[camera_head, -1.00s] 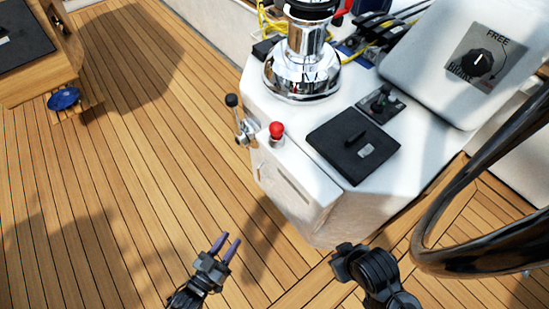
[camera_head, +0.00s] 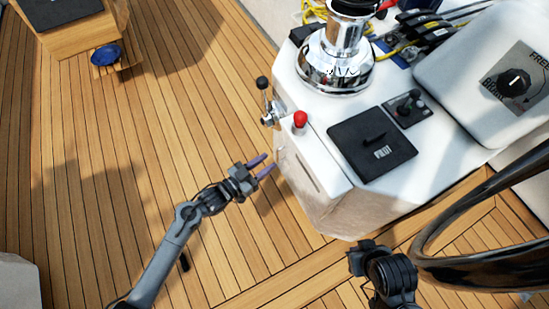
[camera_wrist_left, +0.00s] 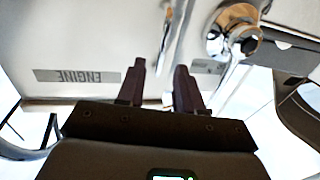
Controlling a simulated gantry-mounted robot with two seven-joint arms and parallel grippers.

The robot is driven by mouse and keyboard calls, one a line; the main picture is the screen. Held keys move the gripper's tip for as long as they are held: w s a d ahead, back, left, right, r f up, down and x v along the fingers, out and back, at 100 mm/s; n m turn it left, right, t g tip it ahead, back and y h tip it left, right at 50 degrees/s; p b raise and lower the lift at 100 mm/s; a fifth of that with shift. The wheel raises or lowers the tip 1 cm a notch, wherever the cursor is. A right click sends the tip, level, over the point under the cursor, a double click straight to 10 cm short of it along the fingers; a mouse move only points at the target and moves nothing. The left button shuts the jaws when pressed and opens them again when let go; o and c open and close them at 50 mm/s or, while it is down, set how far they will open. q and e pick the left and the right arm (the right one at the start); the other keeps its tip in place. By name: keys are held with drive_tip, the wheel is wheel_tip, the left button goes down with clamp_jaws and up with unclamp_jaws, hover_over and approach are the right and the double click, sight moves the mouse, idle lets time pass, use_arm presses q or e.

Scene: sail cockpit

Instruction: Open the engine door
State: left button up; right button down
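My left gripper (camera_head: 264,166) has two purple fingers spread apart with nothing between them. It is just left of the white console's side, below the red-knobbed lever. In the left wrist view, its fingers (camera_wrist_left: 159,88) point at a white panel with an upside-down ENGINE label (camera_wrist_left: 92,76), which I take as the engine door (camera_wrist_left: 80,35). A narrow shiny strip (camera_wrist_left: 174,38) lies just beyond the fingertips; contact cannot be told. In the head view, the console side with a long slot (camera_head: 304,169) faces this gripper. My right arm's dark end (camera_head: 370,252) is at the bottom; its fingers are unclear.
A black-knobbed lever (camera_head: 263,88) on a chrome mount and a red-knobbed lever (camera_head: 299,121) stand close above the left gripper. A chrome winch (camera_head: 335,65) tops the console. A dark wheel rim (camera_head: 445,225) curves at right. The wooden deck at left is mostly clear.

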use_arm(q)
drive_tip(key=b+x, duration=0.1)
drive_tip(key=x, duration=0.3)
clamp_jaws()
idle(0.4)
idle(1.1)
